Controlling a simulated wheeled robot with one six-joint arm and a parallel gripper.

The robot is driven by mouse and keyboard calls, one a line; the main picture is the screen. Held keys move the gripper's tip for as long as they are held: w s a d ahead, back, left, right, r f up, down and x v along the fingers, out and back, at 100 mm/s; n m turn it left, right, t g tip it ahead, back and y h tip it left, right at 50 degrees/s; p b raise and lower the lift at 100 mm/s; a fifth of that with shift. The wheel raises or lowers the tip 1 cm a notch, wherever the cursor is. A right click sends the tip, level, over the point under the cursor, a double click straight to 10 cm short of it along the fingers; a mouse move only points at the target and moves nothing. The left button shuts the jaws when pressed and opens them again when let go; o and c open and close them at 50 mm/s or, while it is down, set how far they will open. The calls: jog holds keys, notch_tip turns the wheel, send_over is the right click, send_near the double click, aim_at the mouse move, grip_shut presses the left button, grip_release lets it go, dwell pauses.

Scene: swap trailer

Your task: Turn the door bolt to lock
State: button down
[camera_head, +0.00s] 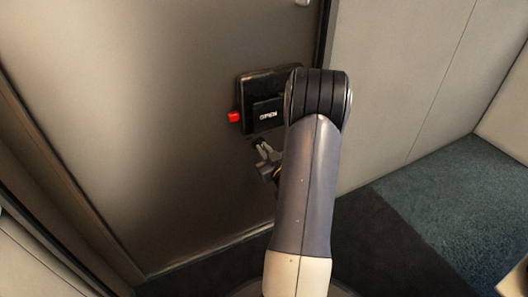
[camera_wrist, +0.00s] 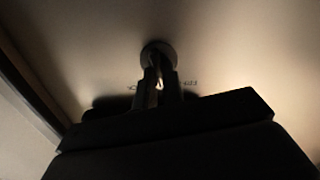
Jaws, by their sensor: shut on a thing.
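The door bolt (camera_wrist: 158,50) shows in the wrist view as a round plate on the pale door, with a small turn piece in front of it. My gripper (camera_wrist: 158,84) is shut on this turn piece, one dark finger on each side. Faint lettering, too dim to read, lies on both sides of the fingers. In the head view my arm hides much of the area around the gripper, and I cannot make out the bolt clearly there. The brownish-grey door (camera_head: 150,130) appears shut.
A black box (camera_head: 272,85) with a red tab (camera_head: 233,117) and the word OPEN is on the door. A pale wall (camera_head: 400,80) stands to the right, with a blue-grey carpeted surface (camera_head: 460,200) below it. Dark floor lies in front.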

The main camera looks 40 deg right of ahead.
jog(key=m, duration=0.3)
jog(key=m+p, duration=0.1)
jog(key=m, duration=0.7)
jog(key=shift+d, duration=0.25)
dwell(0.4)
jog(key=c, duration=1.5)
grip_release()
jog(key=p+v, duration=0.2)
jog(key=v, duration=0.9)
jog(key=shift+f+p, duration=0.1)
jog(key=shift+p, duration=0.2)
